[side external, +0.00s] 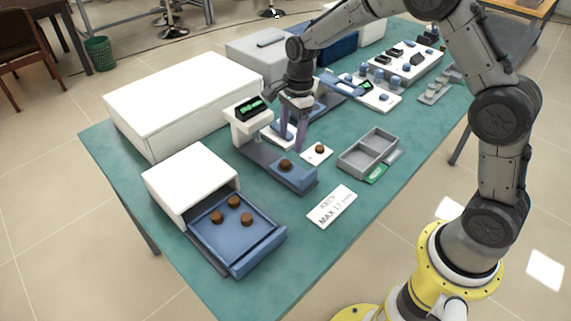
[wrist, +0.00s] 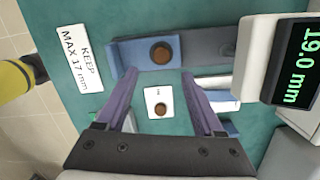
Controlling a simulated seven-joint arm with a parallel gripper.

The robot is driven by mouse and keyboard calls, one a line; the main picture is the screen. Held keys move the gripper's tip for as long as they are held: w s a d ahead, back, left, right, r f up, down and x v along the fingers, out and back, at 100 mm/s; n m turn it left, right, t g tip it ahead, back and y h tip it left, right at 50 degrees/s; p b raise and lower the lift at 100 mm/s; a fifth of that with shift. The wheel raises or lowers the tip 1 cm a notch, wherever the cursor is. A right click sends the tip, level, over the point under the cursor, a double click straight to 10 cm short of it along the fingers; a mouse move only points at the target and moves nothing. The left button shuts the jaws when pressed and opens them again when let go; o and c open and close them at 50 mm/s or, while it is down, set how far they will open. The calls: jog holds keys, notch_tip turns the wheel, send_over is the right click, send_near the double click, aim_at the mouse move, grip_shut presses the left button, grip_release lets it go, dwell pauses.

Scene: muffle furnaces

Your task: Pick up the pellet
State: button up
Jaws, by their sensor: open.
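Several brown round pellets are in view. One pellet (side external: 285,165) sits on the blue block of the measuring gauge (side external: 252,160); it also shows in the wrist view (wrist: 161,53). Another pellet (side external: 319,149) lies on a small white card (side external: 326,157); in the wrist view this pellet (wrist: 160,111) appears between my finger bases. Three more, including one pellet (side external: 234,201), rest in the blue drawer (side external: 262,238). My gripper (side external: 292,143) points down near the gauge, open and empty. In the wrist view its purple fingers (wrist: 159,75) are spread, with the gauge pellet beyond the tips.
A sign (wrist: 78,58) says KEEP MAX 17 mm. A grey two-compartment tray (side external: 394,142) with a green label stands right of the card. White boxes (side external: 180,105) stand behind. The teal table's front is clear.

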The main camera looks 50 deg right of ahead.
aim_at(285, 162)
jog(key=shift+w+a+f, duration=0.1)
jog(key=shift+a+f, duration=0.1)
jog(key=shift+f, duration=1.05)
jog(key=shift+w+a+f, duration=0.1)
jog(key=shift+a+f, duration=0.15)
jog(key=shift+f, duration=0.95)
jog(key=shift+a+f, duration=0.2)
jog(key=shift+f, duration=1.05)
grip_shut()
